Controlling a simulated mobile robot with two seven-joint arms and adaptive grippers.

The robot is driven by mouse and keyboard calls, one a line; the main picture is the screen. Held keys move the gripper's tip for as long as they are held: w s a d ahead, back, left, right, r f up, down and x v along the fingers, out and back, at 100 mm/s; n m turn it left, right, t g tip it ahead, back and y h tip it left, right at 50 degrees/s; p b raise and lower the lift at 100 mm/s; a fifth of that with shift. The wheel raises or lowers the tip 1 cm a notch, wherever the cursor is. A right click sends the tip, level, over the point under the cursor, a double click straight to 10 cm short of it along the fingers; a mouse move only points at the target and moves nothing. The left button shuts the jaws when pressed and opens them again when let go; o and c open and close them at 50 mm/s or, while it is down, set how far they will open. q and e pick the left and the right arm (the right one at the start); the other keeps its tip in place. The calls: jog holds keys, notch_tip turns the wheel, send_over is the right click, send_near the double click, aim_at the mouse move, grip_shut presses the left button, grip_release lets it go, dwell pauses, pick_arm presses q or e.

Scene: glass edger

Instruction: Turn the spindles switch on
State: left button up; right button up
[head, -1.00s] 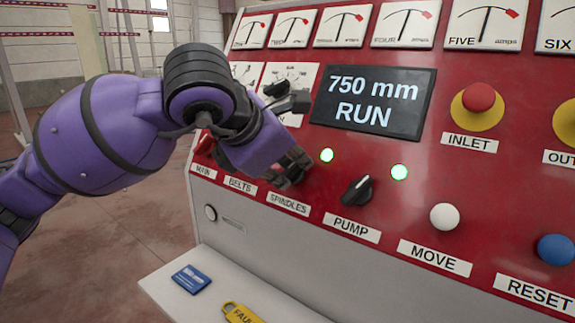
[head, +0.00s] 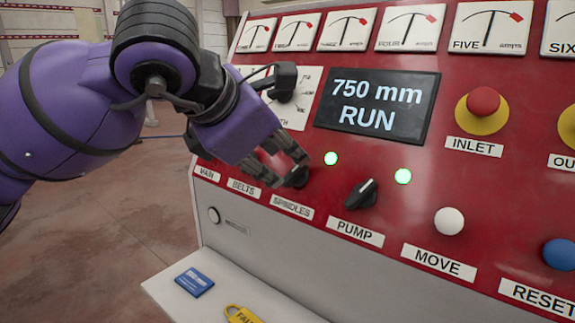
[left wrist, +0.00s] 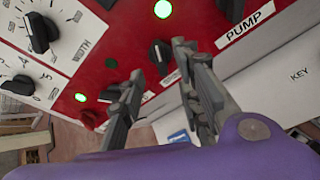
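The black spindles switch (head: 297,176) is a rotary knob above the SPINDLES label (head: 292,207) on the red panel. It also shows in the left wrist view (left wrist: 160,56), with a pale pointer mark. My left gripper (head: 286,168) is at the knob and partly hides it. In the left wrist view my left gripper (left wrist: 168,66) has its fingers apart, one on each side of the knob; contact cannot be told. A green lamp (head: 331,158) up and right of the knob is lit. My right gripper is not in view.
The pump knob (head: 361,194) and its lit green lamp (head: 403,176) are to the right. The display (head: 376,104) reads 750 mm RUN. Inlet (head: 483,101), move (head: 449,221) and reset (head: 557,253) buttons are farther right. A ledge below holds a blue card (head: 194,281).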

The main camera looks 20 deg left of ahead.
pick_arm(q)
jog(key=v, duration=0.5)
jog(key=shift+s+r, duration=0.2)
jog(key=shift+s, duration=0.05)
